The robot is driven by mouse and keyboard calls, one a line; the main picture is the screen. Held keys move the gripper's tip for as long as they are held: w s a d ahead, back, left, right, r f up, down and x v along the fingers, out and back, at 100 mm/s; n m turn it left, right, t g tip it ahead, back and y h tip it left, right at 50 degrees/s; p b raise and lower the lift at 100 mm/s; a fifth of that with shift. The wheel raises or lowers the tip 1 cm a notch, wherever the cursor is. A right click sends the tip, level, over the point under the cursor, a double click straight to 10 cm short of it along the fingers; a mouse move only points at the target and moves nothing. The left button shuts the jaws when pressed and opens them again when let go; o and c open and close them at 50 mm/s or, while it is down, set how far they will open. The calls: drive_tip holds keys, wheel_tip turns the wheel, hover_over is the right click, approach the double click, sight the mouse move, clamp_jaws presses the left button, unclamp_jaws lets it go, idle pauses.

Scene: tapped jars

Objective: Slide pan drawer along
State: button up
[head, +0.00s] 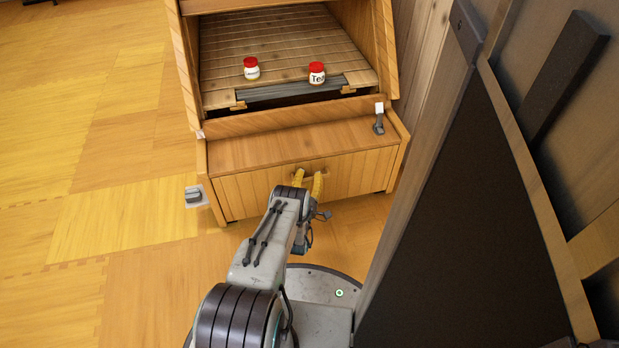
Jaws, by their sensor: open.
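The drawer (258,194) is a wide wooden front with vertical planks, low on a wooden cabinet. Its front looks flush with the cabinet's side posts. My gripper (309,180) has yellow fingers and is open right at the middle of the drawer front. A handle seems to sit between or behind the fingers, but it is mostly hidden by them. I cannot tell whether the fingers touch it.
Two red-lidded jars, one small (251,69) and one marked "Tea" (317,74), stand on the slatted shelf (280,45) above. A dark panel (450,220) stands close on the right.

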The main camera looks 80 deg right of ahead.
drive_tip(key=shift+o, duration=0.6)
drive_tip(key=shift+s, duration=0.1)
drive_tip(key=shift+r, duration=0.15)
